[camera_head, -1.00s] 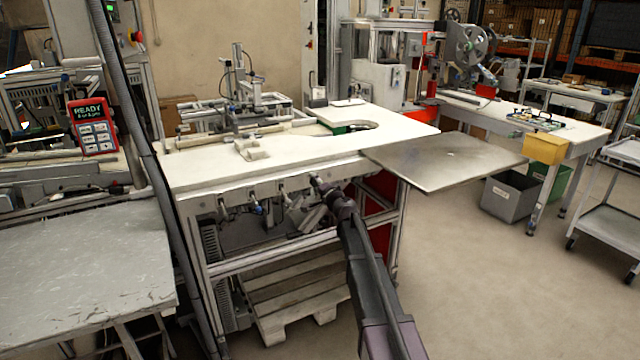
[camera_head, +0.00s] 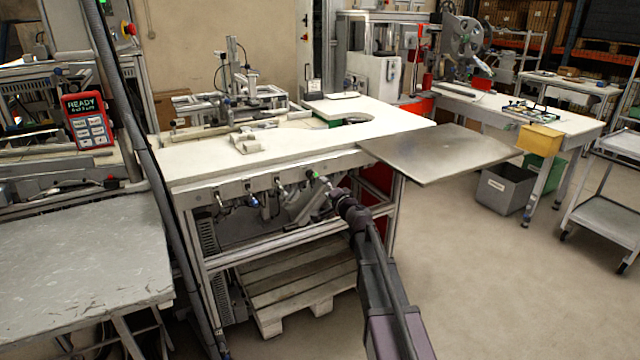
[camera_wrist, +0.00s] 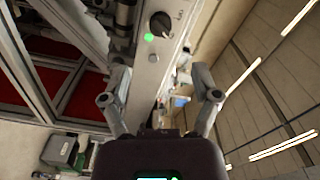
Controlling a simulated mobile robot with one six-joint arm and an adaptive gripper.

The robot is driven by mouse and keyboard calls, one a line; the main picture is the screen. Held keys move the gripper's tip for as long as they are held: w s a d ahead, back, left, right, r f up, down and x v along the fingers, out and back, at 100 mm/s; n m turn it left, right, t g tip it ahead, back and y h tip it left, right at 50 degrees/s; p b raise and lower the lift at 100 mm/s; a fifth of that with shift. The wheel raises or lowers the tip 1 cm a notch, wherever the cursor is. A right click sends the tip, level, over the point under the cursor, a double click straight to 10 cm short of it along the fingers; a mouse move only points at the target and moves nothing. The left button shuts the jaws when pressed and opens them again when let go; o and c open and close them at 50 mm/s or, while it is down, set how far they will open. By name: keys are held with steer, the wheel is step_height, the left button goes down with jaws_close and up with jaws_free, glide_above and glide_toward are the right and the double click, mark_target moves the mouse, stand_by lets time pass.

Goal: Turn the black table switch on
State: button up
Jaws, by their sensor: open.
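In the wrist view a round black rotary switch (camera_wrist: 162,24) sits on the pale front panel of the table, near the top of the picture. A small lit green spot (camera_wrist: 149,37) is beside it. The knob's setting is too small to read surely. My gripper (camera_wrist: 162,92) is open and empty, its two grey fingers spread apart, with the switch beyond the fingertips and not touched. In the head view my gripper (camera_head: 324,186) is at the front edge of the white worktable (camera_head: 200,165), by a small green spot (camera_head: 310,173). The switch itself is not clear there.
A metal plate (camera_head: 440,152) juts out from the table's right end. Under the tabletop are fittings, frame bars and a wooden pallet (camera_head: 300,285). A red-framed panel (camera_head: 88,120) and a dark vertical post stand at left.

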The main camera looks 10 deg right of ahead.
steer(key=shift+v, duration=1.2)
steer(key=s+a+f+n+g+y, duration=0.1)
steer(key=s+a+f+n+g, duration=0.45)
steer(key=s, duration=0.25)
steer(key=s+a+f+n+g+y, duration=0.1)
steer(key=s+a+f+n+g, duration=0.4)
steer(key=s, duration=0.4)
steer(key=s+d+f+g+h, duration=0.3)
steer(key=s+f+h, duration=0.1)
steer(key=s, duration=0.4)
steer(key=s+d+f+g+h, duration=0.3)
steer(key=s+d+f, duration=0.1)
steer(key=s, duration=0.4)
step_height(320, 180, up, 21)
steer(key=s+p, duration=0.1)
steer(key=p, duration=2)
steer(key=shift+d+r+g+h, duration=0.15)
steer(key=shift+d+g+h, duration=0.15)
steer(key=shift+g, duration=0.05)
